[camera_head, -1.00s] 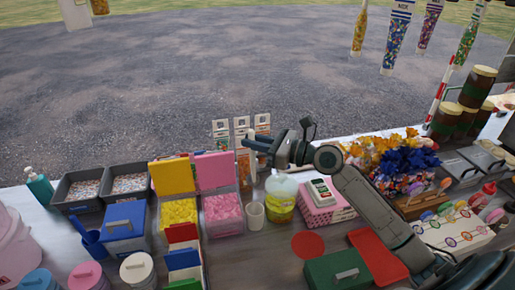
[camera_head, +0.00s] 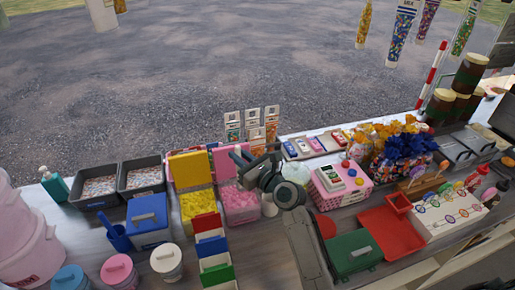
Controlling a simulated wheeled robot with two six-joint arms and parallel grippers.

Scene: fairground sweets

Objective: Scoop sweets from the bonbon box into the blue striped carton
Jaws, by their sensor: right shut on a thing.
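My right gripper (camera_head: 242,158) reaches over the counter from the lower right, beside the raised pink lid (camera_head: 225,161) and above the pink box's sweets (camera_head: 238,200). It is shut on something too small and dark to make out. Which container is the bonbon box I cannot tell; a yellow box (camera_head: 197,207) stands open beside the pink one, and two dark trays (camera_head: 145,195) hold pale sweets. A row of red, blue and green cartons (camera_head: 211,246) stands in front; stripes are not readable. A blue scoop (camera_head: 118,238) and a red scoop (camera_head: 398,202) lie apart from my gripper. My left gripper is not in view.
A blue lidded box (camera_head: 150,228), tubs (camera_head: 118,270) and a pink cash box (camera_head: 341,183) crowd the counter. Card stands (camera_head: 253,122) are behind the gripper.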

